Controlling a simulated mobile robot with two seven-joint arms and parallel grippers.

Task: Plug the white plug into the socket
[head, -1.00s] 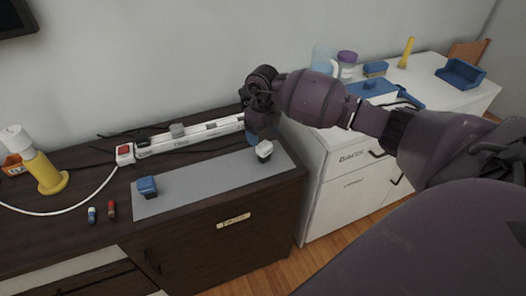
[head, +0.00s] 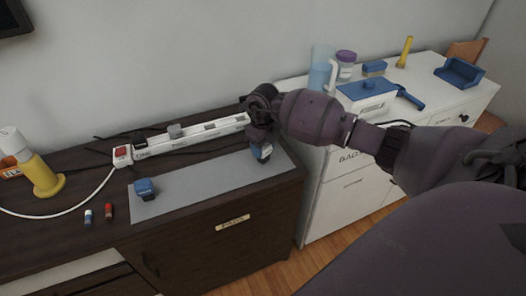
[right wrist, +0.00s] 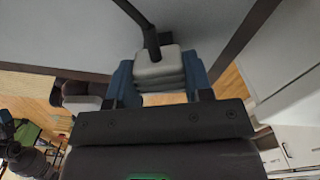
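The white plug (head: 266,151) is at the right part of the grey mat, partly hidden by my right gripper (head: 260,150). In the right wrist view the plug (right wrist: 160,70) has a dark cord and lies between the blue fingers of the gripper (right wrist: 160,85). The fingers flank it closely, with no clear gap, but whether they press on it I cannot tell. The white power strip (head: 150,149) with the sockets lies behind the mat, with a red switch at its left end. My left gripper is not clearly seen.
Two small batteries (head: 98,214) and a yellow-and-white bottle (head: 40,175) are at left. A white cabinet (head: 345,190) stands right of the dark one.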

